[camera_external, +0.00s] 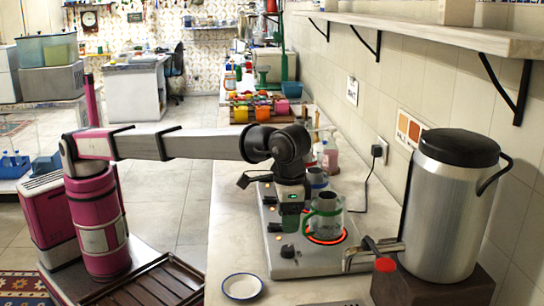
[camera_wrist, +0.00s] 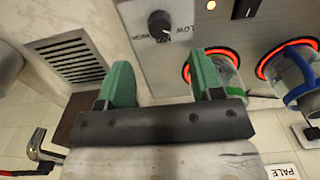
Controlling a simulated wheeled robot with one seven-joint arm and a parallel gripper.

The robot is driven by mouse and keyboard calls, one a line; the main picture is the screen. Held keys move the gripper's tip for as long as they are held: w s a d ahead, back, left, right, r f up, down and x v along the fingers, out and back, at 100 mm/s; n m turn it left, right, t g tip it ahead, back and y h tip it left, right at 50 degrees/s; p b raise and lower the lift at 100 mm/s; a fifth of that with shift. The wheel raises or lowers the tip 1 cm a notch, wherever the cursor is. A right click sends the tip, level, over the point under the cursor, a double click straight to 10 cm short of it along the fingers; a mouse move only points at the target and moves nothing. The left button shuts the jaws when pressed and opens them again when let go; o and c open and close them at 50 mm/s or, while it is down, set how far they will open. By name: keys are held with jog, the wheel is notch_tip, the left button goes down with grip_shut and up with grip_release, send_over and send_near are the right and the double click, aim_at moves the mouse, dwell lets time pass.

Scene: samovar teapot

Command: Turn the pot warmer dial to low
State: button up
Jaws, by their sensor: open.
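The pot warmer (camera_external: 310,262) is a grey panel on the counter with a row of controls along its left side. A black dial (camera_wrist: 160,22) with HIGH and LOW printed by it shows at the top of the wrist view; its exact pointer setting is too small to read. A black dial (camera_external: 287,251) shows near the front of the panel in the external view. My gripper (camera_wrist: 161,75) is open and empty, its green fingers apart. The dial lies beyond the fingertips, between their lines. In the external view my gripper (camera_external: 290,218) points down over the panel's left side.
A glass pot with a green handle (camera_external: 325,215) stands on a glowing ring right of my gripper. A blue-handled pot (camera_wrist: 303,90) is on another ring. A large metal urn (camera_external: 445,215) stands at the right. A small plate (camera_external: 242,287) lies front left.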

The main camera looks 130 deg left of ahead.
aim_at(288, 248)
notch_tip(288, 248, down, 8)
jog(key=shift+f, duration=0.15)
jog(key=c, duration=0.9)
